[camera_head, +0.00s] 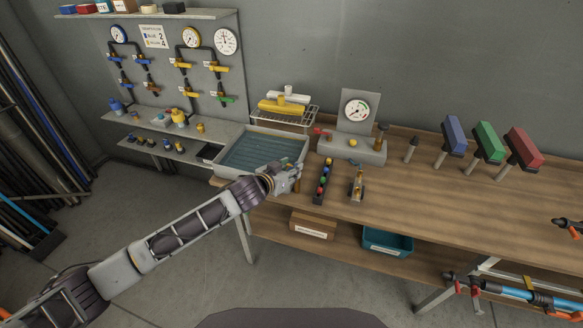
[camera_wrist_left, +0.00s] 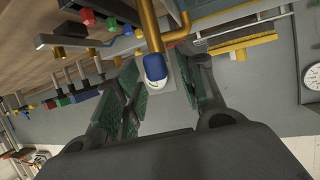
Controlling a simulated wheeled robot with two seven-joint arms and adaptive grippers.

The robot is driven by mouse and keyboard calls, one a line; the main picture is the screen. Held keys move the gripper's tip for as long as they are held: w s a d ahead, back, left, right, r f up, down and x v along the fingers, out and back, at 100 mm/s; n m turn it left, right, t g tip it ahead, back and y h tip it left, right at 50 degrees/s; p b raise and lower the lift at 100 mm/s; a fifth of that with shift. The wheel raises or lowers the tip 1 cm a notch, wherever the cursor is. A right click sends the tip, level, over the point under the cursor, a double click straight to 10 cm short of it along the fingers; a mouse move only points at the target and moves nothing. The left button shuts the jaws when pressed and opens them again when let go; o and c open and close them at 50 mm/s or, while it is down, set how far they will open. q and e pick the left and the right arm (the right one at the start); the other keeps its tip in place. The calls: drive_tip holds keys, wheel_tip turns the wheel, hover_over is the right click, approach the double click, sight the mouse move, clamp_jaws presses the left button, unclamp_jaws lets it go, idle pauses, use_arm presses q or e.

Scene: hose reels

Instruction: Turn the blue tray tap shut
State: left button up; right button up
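In the head view my left gripper (camera_head: 288,179) is at the right front corner of the grey tray (camera_head: 235,172) and hides most of the tap. My right gripper is not in view.
Blue, green and red blocks on posts (camera_head: 487,143) stand farther right.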

use_arm(q)
drive_tip(key=shift+x, duration=0.75)
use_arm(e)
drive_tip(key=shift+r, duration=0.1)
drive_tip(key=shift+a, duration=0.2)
use_arm(q)
drive_tip(key=shift+c, duration=0.6)
clamp_jaws()
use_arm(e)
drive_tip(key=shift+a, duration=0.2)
